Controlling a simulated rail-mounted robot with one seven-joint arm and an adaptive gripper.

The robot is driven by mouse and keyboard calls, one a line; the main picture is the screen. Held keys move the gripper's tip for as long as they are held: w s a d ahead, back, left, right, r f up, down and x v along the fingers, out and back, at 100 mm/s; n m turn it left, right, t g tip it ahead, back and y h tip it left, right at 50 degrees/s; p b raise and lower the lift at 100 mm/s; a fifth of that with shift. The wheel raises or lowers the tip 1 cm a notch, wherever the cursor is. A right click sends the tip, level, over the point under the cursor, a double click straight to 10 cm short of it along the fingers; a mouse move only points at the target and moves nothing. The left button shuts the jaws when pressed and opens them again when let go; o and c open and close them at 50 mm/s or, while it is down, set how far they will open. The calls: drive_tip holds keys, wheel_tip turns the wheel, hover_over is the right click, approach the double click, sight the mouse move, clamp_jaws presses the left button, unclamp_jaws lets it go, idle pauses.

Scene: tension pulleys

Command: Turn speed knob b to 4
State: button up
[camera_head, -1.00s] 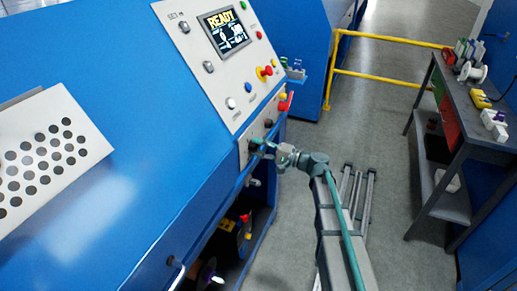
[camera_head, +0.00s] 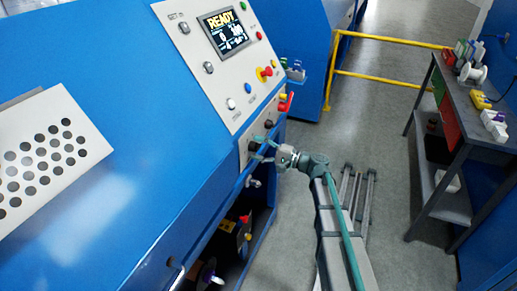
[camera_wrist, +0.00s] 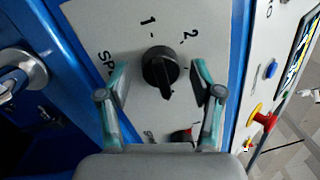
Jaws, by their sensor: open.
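In the wrist view a black knob (camera_wrist: 160,68) sits on a pale panel with the marks 1 and 2 and part of a label beginning "SPE" around it. Its narrow pointer end points toward the bottom of the picture. My gripper (camera_wrist: 160,78) is open, with one teal finger on each side of the knob and a gap to it on both sides. In the head view my gripper (camera_head: 264,150) is at the lower panel of the blue machine, in front of a dark knob (camera_head: 254,147). Which letter this knob carries is not readable.
A yellow-based red button (camera_head: 265,73) and a red lever (camera_head: 287,102) are on the panel above. A screen (camera_head: 226,32) reads READY.

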drive_tip(key=v, duration=1.2)
drive_tip(key=shift+w, duration=0.1)
drive_tip(key=s+d+f+n+g+h, duration=0.1)
drive_tip(key=s+f+g+h, duration=0.15)
drive_tip(key=s+f, duration=0.55)
drive_tip(key=s+d+f+g+h, duration=0.1)
drive_tip(key=s+f+h, duration=0.25)
drive_tip(key=f, duration=0.85)
drive_tip(key=s+d+f+n+g+h, duration=0.15)
drive_tip(key=s+f+h, duration=0.3)
drive_tip(key=f, duration=0.55)
drive_tip(key=s+d+f+n+g+h, duration=0.1)
drive_tip(key=s+f, duration=0.4)
drive_tip(key=s, duration=0.6)
drive_tip(key=s+d+f+n+g+h, duration=0.1)
drive_tip(key=s+d+f+g+h, duration=0.2)
drive_tip(key=s+f, duration=0.3)
drive_tip(key=s+d+f+n+g+h, duration=0.1)
drive_tip(key=s+f, duration=0.5)
drive_tip(key=s, duration=1.1)
drive_tip(key=d+g+h, duration=0.1)
drive_tip(key=g+h, duration=0.1)
drive_tip(key=shift+d+g, duration=0.2)
drive_tip(key=shift+g, duration=0.1)
drive_tip(key=shift+n+h, duration=0.25)
